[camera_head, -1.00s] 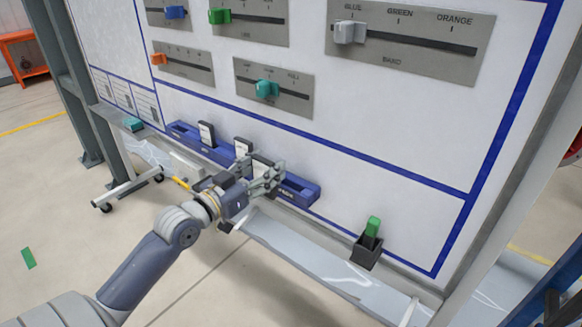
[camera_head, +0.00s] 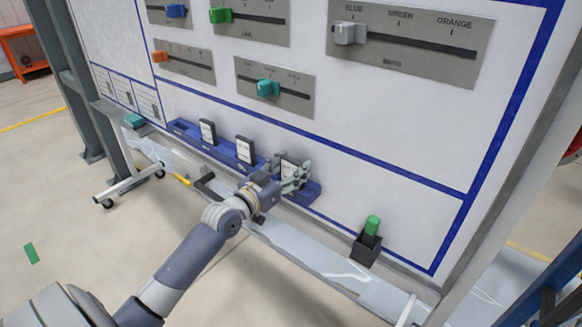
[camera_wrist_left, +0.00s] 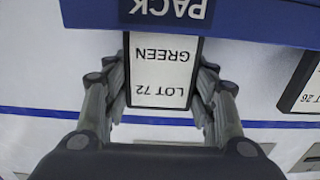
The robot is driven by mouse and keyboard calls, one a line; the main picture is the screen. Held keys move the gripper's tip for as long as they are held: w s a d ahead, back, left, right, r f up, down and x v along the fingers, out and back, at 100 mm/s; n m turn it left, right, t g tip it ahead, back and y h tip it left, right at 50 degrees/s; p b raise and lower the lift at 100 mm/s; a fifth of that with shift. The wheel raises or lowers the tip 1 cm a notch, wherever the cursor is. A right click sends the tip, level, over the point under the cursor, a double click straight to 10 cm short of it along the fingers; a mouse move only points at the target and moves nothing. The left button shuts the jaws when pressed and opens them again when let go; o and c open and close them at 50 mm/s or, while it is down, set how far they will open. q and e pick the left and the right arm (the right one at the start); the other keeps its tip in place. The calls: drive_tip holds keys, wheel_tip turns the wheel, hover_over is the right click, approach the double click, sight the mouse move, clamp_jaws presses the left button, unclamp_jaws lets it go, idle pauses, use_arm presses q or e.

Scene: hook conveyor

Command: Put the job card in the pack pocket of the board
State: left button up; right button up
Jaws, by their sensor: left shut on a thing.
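The job card (camera_wrist_left: 165,75), white with a dark edge and printed LOT 72 GREEN, is between the fingers of my left gripper (camera_wrist_left: 165,98), which is shut on it. The wrist view is upside down. The card's lower end meets the blue pocket rail at the label PACK (camera_wrist_left: 165,8) and is hidden behind the rail's front face. I cannot tell how deep it sits. In the head view my left gripper (camera_head: 294,178) and the card (camera_head: 289,168) are at the right part of the blue rail (camera_head: 306,197) on the board (camera_head: 380,120). My right gripper is out of view.
Two other cards stand in the rail to the left (camera_head: 208,132) and (camera_head: 244,150); a LOT 26 card (camera_wrist_left: 305,85) shows beside mine. A dark holder with a green marker (camera_head: 371,228) is to the right. Slider panels (camera_head: 400,40) are above.

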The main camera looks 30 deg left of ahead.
use_arm(q)
drive_tip(key=shift+f, duration=0.15)
drive_tip(key=o, duration=1)
drive_tip(key=shift+o, duration=0.2)
drive_tip(key=shift+r, duration=0.25)
drive_tip(key=shift+s+f, duration=0.1)
drive_tip(key=shift+s, duration=0.15)
drive_tip(key=s+b, duration=0.1)
drive_tip(key=s, duration=1)
drive_tip(key=shift+s+a+b, duration=0.25)
drive_tip(key=shift+a+b, duration=0.05)
drive_tip(key=shift+a, duration=0.15)
